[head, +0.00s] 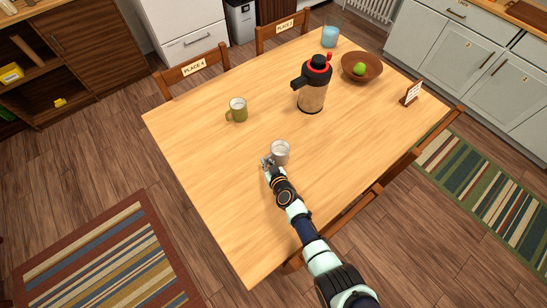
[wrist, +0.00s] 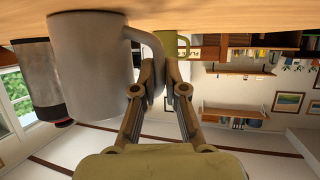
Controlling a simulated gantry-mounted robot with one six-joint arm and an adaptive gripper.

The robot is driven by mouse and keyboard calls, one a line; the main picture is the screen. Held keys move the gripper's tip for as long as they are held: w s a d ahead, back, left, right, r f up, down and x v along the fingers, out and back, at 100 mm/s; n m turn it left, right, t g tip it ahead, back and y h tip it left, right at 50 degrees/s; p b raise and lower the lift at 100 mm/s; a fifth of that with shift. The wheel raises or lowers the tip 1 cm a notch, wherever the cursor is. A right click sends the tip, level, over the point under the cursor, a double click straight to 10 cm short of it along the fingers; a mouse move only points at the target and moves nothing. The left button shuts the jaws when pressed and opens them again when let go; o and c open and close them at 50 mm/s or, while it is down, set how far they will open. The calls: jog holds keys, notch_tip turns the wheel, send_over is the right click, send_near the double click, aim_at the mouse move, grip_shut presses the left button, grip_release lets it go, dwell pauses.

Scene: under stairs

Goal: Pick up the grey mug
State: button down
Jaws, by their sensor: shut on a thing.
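The grey mug (head: 281,153) stands on the wooden table (head: 200,135) near its middle. In the wrist view, which appears upside down, the grey mug (wrist: 92,58) fills the upper left, with its handle reaching toward my fingers. My gripper (head: 267,162) is at the mug's left side in the head view. In the wrist view my gripper (wrist: 165,72) is shut on the mug's handle, with the finger pads close around it. The mug looks upright and at or very near the tabletop; I cannot tell whether it touches.
An olive mug (head: 238,110) stands farther back on the left. A black-topped flask (head: 313,88), a brown bowl (head: 362,68) with a green apple (head: 360,69), a blue cup (head: 330,36) and a small sign (head: 411,92) stand toward the back and right. The table's left front is clear.

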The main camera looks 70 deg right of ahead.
notch_tip(320, 180, up, 20)
jog(key=p, duration=1.9)
jog(key=c, duration=1.8)
grip_release()
jog(key=shift+c, duration=0.2)
grip_shut()
